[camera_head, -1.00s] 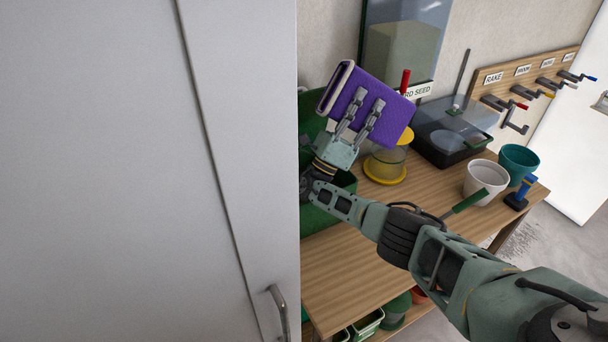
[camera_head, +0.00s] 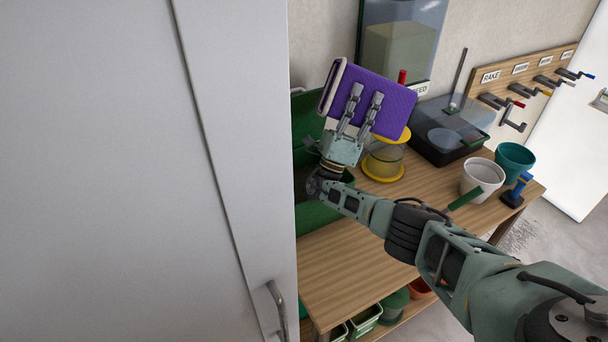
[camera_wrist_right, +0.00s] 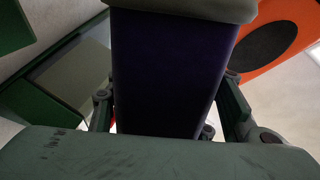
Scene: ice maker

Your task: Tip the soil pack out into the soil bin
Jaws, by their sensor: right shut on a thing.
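The purple soil pack (camera_head: 382,105) is held up in the air above the bench, tilted, with its pale-rimmed end (camera_head: 332,87) toward the upper left. My right gripper (camera_head: 362,108) is shut on the pack, with its fingers across the near face. The pack also fills the middle of the right wrist view (camera_wrist_right: 170,70), dark purple between the fingers. The green soil bin (camera_head: 313,217) stands on the bench at the left, below the gripper. The grey cabinet and my right arm hide part of it, and its contents cannot be made out. My left gripper does not show.
A large grey cabinet (camera_head: 130,170) blocks the left side. On the bench (camera_head: 365,265) stand a yellow-based clear container (camera_head: 384,165), a black tray (camera_head: 450,140), a white pot (camera_head: 482,178) and a teal pot (camera_head: 514,160). Labelled tools hang on a wall rack (camera_head: 530,75).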

